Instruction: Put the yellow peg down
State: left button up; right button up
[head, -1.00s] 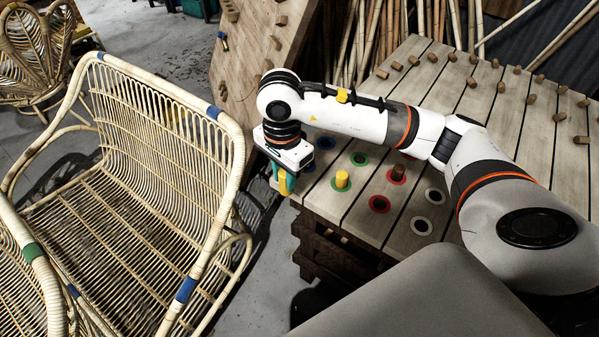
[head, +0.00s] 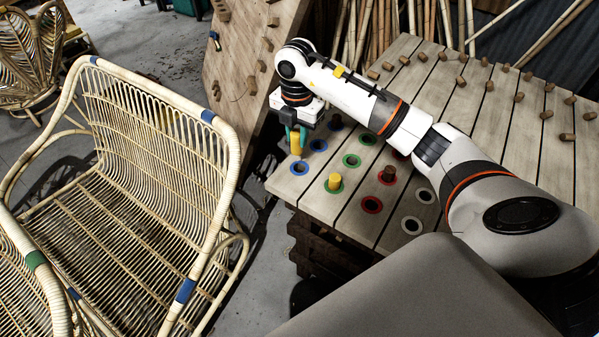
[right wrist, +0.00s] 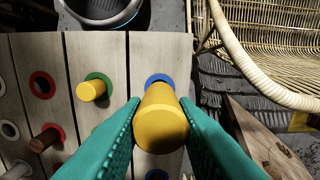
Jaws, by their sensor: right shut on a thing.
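My right gripper (head: 297,132) is shut on a yellow peg (head: 296,146), held roughly upright near the table's left edge. In the head view the peg's lower end shows just above a blue-ringed hole (head: 300,168). In the right wrist view the teal fingers (right wrist: 161,122) clasp the yellow peg (right wrist: 160,120) from both sides. The blue ring (right wrist: 160,79) shows partly behind it, and I cannot tell the exact gap. A second yellow peg (head: 335,183) stands in a green-ringed hole. My left gripper is not in view.
A brown peg (head: 388,175) stands in a red-ringed hole on the slatted table (head: 330,215). Several other ringed holes lie nearby. Small wooden pegs line the table's far part. A rattan bench (head: 150,130) stands close on the left.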

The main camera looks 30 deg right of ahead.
aim_at(300, 161)
jog(key=m, duration=0.1)
jog(key=d+m, duration=0.1)
jog(key=shift+w+m, duration=0.15)
jog(key=shift+m, duration=0.15)
jog(key=shift+f+m, duration=0.3)
jog(key=shift+f, duration=0.05)
notch_tip(300, 161, down, 10)
jog(key=shift+r+p, duration=0.25)
jog(key=shift+p, duration=0.3)
jog(key=shift+f, duration=0.2)
jog(key=o, duration=1)
jog(key=shift+c, duration=0.2)
jog(key=shift+r, duration=0.1)
notch_tip(300, 161, up, 12)
jog(key=shift+r+b, duration=0.15)
jog(key=shift+b, duration=0.45)
